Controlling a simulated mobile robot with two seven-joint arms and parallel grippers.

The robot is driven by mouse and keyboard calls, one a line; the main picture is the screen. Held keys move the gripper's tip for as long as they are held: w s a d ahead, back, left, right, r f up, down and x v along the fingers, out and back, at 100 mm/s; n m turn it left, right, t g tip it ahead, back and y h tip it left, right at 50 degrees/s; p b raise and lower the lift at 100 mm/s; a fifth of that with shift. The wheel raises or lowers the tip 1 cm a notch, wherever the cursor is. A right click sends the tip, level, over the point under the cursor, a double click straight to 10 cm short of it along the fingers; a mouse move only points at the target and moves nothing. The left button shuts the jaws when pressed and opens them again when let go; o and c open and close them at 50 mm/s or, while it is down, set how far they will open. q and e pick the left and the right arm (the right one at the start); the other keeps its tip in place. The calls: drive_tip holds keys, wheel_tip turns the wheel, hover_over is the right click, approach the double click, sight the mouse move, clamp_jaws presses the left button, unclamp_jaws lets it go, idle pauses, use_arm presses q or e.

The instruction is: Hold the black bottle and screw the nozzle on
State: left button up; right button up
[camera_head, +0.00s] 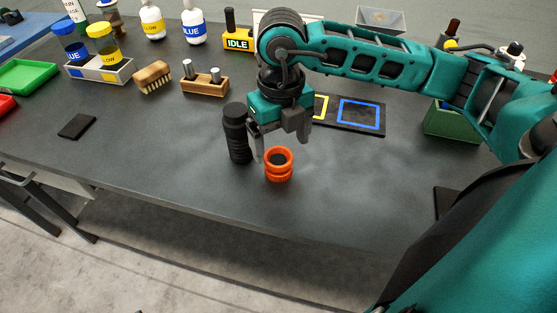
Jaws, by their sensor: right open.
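The black bottle (238,143), a dark ribbed cylinder, stands upright near the front middle of the table. An orange ribbed round piece (279,173) with a dark centre stands just right of it; I cannot tell for sure whether it is the nozzle. My right gripper (280,142) points down above and behind the orange piece, fingers apart, with nothing seen held between them. Its left finger hangs between the bottle and the orange piece; I cannot tell whether it touches either. My left gripper is out of view.
A wooden block with metal pins (205,86), a brush (152,77) and a white tray of jars (98,72) stand behind left. A board with coloured squares (373,128) and a green bin (451,123) are at right. The front left table is mostly clear.

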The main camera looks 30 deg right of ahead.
sight(278, 156)
drive_tip(key=shift+f, duration=0.2)
drive_tip(key=f, duration=0.5)
drive_tip(key=shift+a, duration=0.3)
drive_tip(key=shift+c, duration=0.8)
drive_tip(key=shift+r, duration=0.1)
drive_tip(key=c, duration=1)
wheel_tip(278, 156, up, 20)
drive_tip(key=shift+p, duration=1.15)
